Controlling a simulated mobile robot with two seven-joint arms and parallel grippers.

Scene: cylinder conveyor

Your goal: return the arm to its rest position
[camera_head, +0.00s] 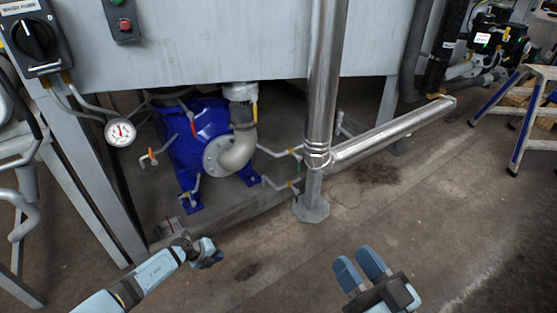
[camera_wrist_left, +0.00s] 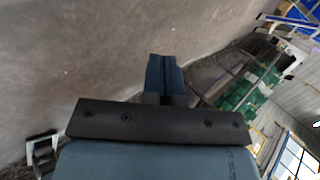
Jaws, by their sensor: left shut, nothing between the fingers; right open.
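My left arm reaches in from the lower left in the head view. Its left gripper (camera_head: 209,252) is above the concrete floor, in front of the blue pump. In the left wrist view the left gripper's fingers (camera_wrist_left: 164,75) are together, with nothing between them. My right gripper (camera_head: 362,268) is at the lower middle right of the head view. Its two blue fingers stand apart with an empty gap, above the floor.
A blue pump (camera_head: 197,140) with pipes stands under a grey metal tank (camera_head: 220,45). A shiny vertical pipe (camera_head: 324,80) drops to a floor foot (camera_head: 311,209). A rotary switch panel (camera_head: 34,36) is at upper left, a stepladder (camera_head: 519,125) at right. Floor (camera_head: 440,220) at right is clear.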

